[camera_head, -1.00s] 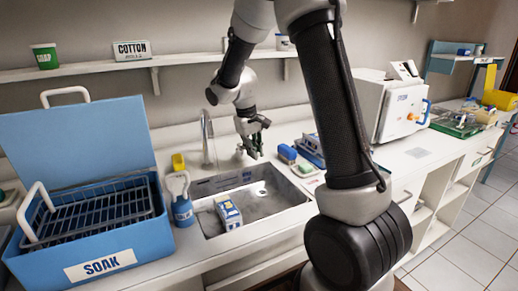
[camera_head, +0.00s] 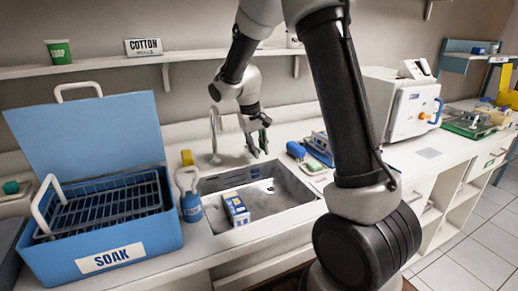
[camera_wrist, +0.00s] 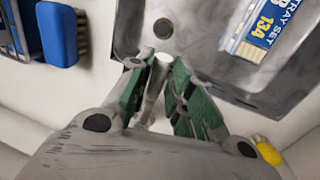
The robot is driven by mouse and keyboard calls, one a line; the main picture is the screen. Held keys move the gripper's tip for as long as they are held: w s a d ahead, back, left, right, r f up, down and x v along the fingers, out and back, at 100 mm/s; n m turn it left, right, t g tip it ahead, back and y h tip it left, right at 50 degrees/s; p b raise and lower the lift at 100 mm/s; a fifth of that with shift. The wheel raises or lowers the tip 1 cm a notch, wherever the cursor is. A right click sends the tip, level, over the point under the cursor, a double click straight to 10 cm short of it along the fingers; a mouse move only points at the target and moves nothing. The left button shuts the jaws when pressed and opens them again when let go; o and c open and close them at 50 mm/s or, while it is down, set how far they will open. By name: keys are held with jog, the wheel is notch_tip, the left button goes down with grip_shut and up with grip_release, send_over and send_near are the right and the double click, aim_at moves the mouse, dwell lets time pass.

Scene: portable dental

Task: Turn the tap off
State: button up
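The metal tap (camera_head: 214,135) stands behind the sink as an upright, curved spout, just left of my gripper. My gripper (camera_head: 258,150) points down over the counter at the sink's back edge. In the wrist view my gripper (camera_wrist: 158,82) has its two green-padded fingers apart. A grey metal part, seemingly of the tap (camera_wrist: 152,92), shows in the gap between them. I cannot tell whether either finger touches it. The tap's lever is not clear in the head view, and water flow cannot be made out.
The sink (camera_head: 277,203) holds a blue-and-white box (camera_head: 236,209). The SOAK box (camera_head: 150,246) is at the left.

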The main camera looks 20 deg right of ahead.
jog(key=shift+o, duration=0.2)
notch_tip(320, 180, up, 12)
jog(key=a, duration=0.2)
jog(key=shift+a+f, duration=0.15)
dwell(0.6)
jog(key=s+d+r+t+y, duration=0.1)
jog(key=s+d+r+t, duration=0.1)
jog(key=s, duration=1.2)
jog(key=s+d+r+t+y, duration=0.1)
jog(key=s+d+t, duration=0.1)
jog(key=s, duration=1.3)
jog(key=shift+d+r, duration=0.35)
